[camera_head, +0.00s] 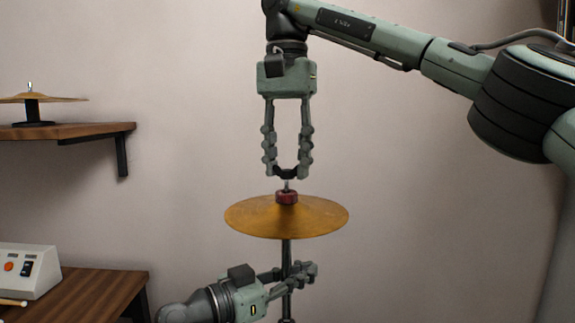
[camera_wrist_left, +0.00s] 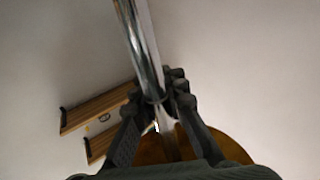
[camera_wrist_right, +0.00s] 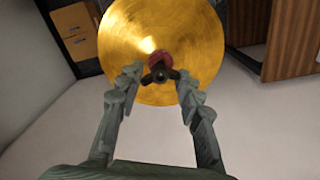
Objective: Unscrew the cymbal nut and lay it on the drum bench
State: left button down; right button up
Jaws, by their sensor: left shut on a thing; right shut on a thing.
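The cymbal nut (camera_head: 286,173) is a small black winged piece at the top of the cymbal stand, above a red felt washer (camera_head: 287,197). My right gripper (camera_head: 286,171) points down and is shut on the nut, one fingertip at each side. The nut also shows between its fingertips in the right wrist view (camera_wrist_right: 158,73). The golden cymbal (camera_head: 250,217) lies level under the felt. My left gripper (camera_head: 287,273) is shut on the metal stand rod (camera_head: 287,250) below the cymbal. A wooden bench (camera_head: 105,290), likely the drum bench, is at the lower left.
A white control box (camera_head: 25,270) with an orange button and a drumstick tip (camera_head: 12,302) are on the bench. A wooden wall shelf (camera_head: 90,131) above it carries a small cymbal (camera_head: 40,98). The wall area right of the stand is clear.

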aim_at(287, 173)
pick_arm(q)
jog(key=shift+r, duration=0.15)
pick_arm(e)
jog(key=shift+r, duration=0.3)
jog(key=shift+r, duration=2.05)
pick_arm(q)
jog(key=c, duration=1.5)
grip_release()
jog(key=shift+o, duration=0.2)
